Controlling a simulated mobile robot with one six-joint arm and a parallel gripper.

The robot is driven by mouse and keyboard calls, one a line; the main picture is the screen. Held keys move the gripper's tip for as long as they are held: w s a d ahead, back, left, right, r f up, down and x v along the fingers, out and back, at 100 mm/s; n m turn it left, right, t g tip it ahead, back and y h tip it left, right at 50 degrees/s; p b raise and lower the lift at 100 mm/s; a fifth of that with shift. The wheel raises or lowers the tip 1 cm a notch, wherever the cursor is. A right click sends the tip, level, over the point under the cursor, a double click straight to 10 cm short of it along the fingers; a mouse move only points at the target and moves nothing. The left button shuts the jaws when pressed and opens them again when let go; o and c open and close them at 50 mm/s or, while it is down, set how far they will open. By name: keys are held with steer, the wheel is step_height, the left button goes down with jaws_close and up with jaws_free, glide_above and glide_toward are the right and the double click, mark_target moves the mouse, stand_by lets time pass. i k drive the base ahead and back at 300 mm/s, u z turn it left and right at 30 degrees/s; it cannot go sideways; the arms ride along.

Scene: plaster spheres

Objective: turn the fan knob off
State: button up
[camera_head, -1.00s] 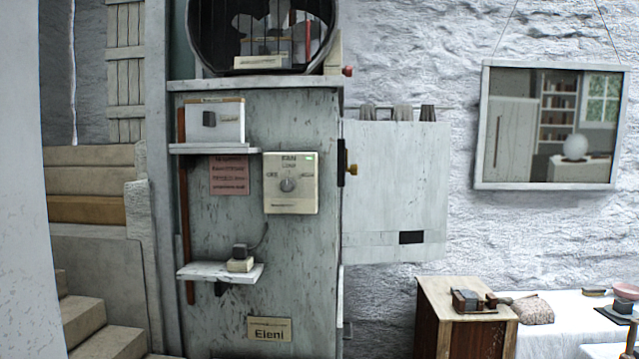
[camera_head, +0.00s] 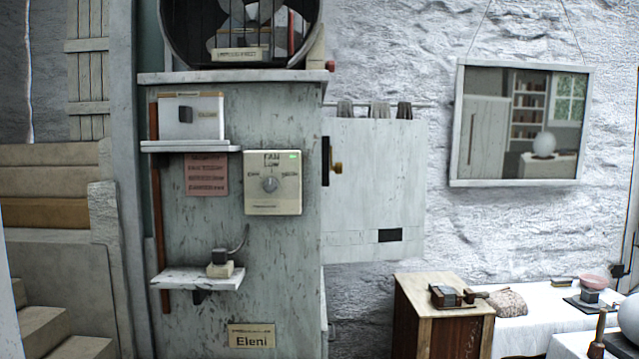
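The fan control box (camera_head: 273,201) is a cream square plate on the front of a worn grey-green cabinet (camera_head: 286,265). Its round grey knob (camera_head: 270,184) sits in the middle, with "FAN" and "LOW" above it and marks to the left and right. The knob's pointer is too small to read surely. A small green light (camera_head: 293,156) shows at the box's upper right. The round fan (camera_head: 240,30) in its dark housing stands on top of the cabinet, cut off by the frame's top. My gripper is not in view.
Two small shelves (camera_head: 190,148) and (camera_head: 198,279) stick out left of the knob. A pale door panel (camera_head: 372,195) stands out right of the cabinet. A wooden side table (camera_head: 440,295) is at lower right, and steps (camera_head: 60,335) are at lower left.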

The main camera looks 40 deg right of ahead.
mark_target(270, 185)
steer(key=u, duration=0.4)
steer(key=k, duration=0.15)
steer(key=z, duration=1.5)
steer(key=k, duration=0.9)
steer(key=u, duration=0.2)
steer(key=i, duration=0.75)
steer(key=z, duration=0.05)
